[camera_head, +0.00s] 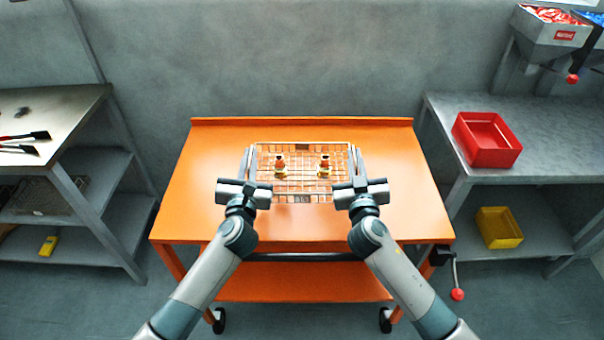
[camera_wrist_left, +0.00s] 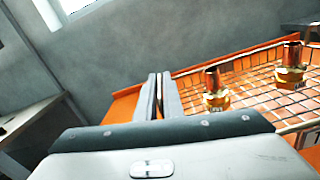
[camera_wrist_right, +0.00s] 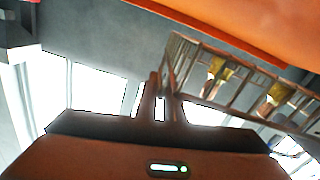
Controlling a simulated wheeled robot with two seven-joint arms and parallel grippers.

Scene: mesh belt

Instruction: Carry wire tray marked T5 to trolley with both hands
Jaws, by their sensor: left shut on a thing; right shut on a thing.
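The wire tray (camera_head: 302,185) is a rectangular mesh tray over the top of the orange trolley (camera_head: 210,170); I cannot tell whether it touches the top. Its marking is too small to read. Two brass-coloured fittings (camera_head: 280,166) (camera_head: 324,166) stand upright in it, side by side. My left gripper (camera_head: 248,165) is shut on the tray's left side, and my right gripper (camera_head: 357,165) is shut on its right side. The left wrist view shows the left fingers (camera_wrist_left: 162,95) at the tray's edge. The right wrist view shows the right fingers (camera_wrist_right: 164,95) beside the wire side (camera_wrist_right: 178,62).
A grey workbench (camera_head: 550,110) with a red bin (camera_head: 487,140) stands at the right, with a yellow bin (camera_head: 499,228) on its lower shelf. A metal bench (camera_head: 60,105) with tools stands at the left. The trolley top is clear around the tray.

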